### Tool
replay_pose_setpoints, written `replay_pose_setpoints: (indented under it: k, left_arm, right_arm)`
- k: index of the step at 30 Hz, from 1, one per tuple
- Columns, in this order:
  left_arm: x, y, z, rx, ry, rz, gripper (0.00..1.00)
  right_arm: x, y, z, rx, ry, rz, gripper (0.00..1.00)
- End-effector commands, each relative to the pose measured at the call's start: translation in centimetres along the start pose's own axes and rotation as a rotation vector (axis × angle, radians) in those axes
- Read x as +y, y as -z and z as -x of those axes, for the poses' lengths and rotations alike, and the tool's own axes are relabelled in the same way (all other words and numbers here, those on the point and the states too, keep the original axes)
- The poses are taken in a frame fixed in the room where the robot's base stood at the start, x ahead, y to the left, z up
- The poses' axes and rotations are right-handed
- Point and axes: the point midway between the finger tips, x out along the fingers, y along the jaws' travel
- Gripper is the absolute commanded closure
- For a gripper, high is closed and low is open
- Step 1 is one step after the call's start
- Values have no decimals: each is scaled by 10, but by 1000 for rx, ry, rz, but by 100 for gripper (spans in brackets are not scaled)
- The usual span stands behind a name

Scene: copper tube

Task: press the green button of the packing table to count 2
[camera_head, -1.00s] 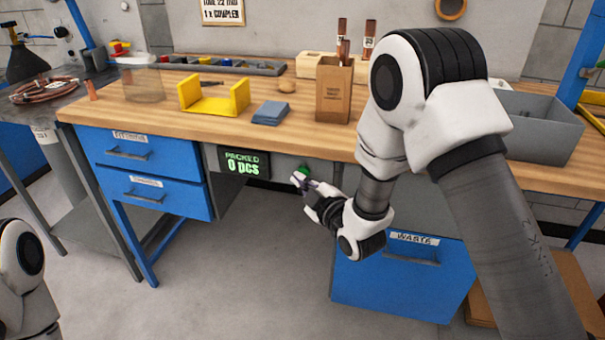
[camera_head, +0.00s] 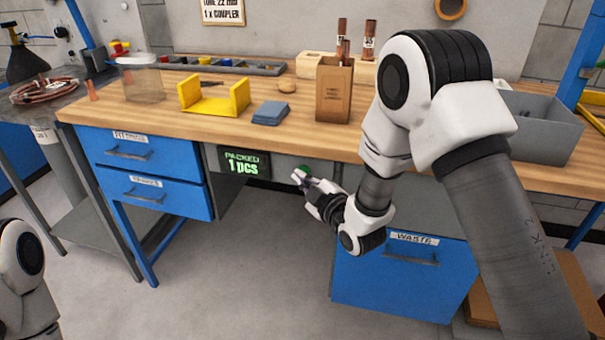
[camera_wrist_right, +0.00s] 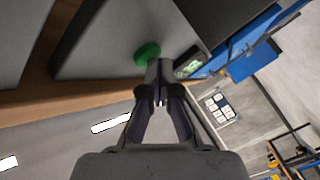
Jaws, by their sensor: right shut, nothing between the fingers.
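The green button (camera_head: 303,169) is on the grey panel under the front edge of the packing table (camera_head: 185,127). It also shows in the right wrist view (camera_wrist_right: 147,54), just past the fingertips. The counter display (camera_head: 245,162) to its left reads "PACKED 1 pcs". My right gripper (camera_head: 304,183) is shut and empty, its tips right by the button; in the right wrist view its closed fingertips (camera_wrist_right: 160,68) overlap the button's lower edge. I cannot tell whether they touch it. My left gripper is not in view; only part of my left arm shows at the lower left.
The blue waste drawer (camera_head: 402,277) is below and right of my right gripper. Blue drawers (camera_head: 150,168) are at the left.

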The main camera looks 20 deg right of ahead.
Motion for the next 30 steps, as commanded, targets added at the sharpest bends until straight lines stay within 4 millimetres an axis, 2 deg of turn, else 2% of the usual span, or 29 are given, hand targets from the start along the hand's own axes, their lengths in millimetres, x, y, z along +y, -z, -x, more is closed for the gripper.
replay_pose_setpoints:
  k: [30]
  left_arm:
    - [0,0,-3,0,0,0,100]
  right_arm:
    - [-13,12,17,-1,1,0,100]
